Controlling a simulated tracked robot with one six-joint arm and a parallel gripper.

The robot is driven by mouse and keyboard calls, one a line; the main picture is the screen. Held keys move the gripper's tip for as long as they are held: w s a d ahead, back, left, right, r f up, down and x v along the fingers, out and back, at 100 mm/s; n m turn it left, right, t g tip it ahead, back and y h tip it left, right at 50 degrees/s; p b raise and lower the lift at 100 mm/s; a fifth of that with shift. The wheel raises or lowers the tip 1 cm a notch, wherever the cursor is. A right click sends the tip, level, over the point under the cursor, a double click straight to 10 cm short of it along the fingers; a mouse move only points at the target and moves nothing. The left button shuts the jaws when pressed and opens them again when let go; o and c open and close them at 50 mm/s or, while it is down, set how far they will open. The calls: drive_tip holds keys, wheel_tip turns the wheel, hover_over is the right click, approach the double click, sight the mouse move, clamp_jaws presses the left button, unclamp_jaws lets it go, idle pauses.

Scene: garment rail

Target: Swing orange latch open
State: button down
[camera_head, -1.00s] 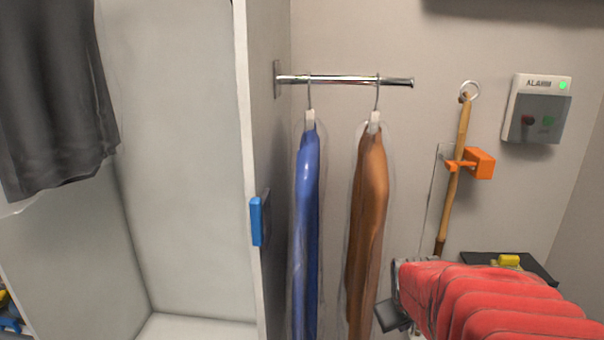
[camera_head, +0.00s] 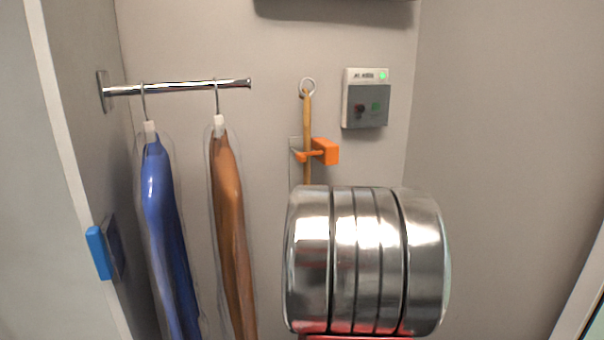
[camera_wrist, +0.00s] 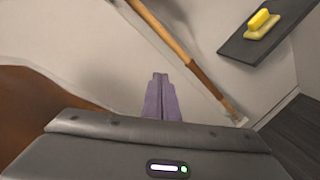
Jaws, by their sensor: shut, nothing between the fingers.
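The orange latch (camera_head: 322,152) is on the back wall in the head view. Its thin arm reaches left across the wooden pole (camera_head: 307,115), and its block sits to the right of the pole. The pole hangs upright from a ring, and its lower part is hidden behind my metal arm link. In the wrist view my gripper (camera_wrist: 160,80) is shut and empty, with its fingers together. The pole (camera_wrist: 185,58) runs diagonally past the fingertips, apart from them in the picture. The latch does not show in the wrist view.
A blue garment (camera_head: 160,200) and a brown garment (camera_head: 230,190) hang from a chrome rail (camera_head: 180,88) left of the latch. An alarm box (camera_head: 366,98) is on the wall to its right. A dark shelf with a yellow-handled item (camera_wrist: 262,24) shows in the wrist view.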

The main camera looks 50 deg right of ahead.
drive_tip(key=s+d+r+n+t, duration=0.1)
drive_tip(key=d+r+n+t, duration=0.2)
drive_tip(key=n, duration=0.9)
wheel_tip(320, 180, up, 3)
drive_tip(key=t, duration=0.3)
drive_tip(key=shift+n, duration=0.4)
drive_tip(key=shift+d+h, duration=0.1)
drive_tip(key=shift+h, duration=0.2)
drive_tip(key=w+d+r, duration=0.4)
drive_tip(key=w+r, duration=0.2)
drive_tip(key=w, duration=0.2)
drive_tip(key=shift+d+r, duration=0.25)
drive_tip(key=shift+d, duration=0.15)
drive_tip(key=shift+r+m, duration=0.1)
drive_tip(key=shift+m, duration=0.3)
drive_tip(key=shift+w+r+m, duration=0.1)
drive_tip(key=shift+w+m, duration=0.05)
drive_tip(key=shift+m, duration=0.25)
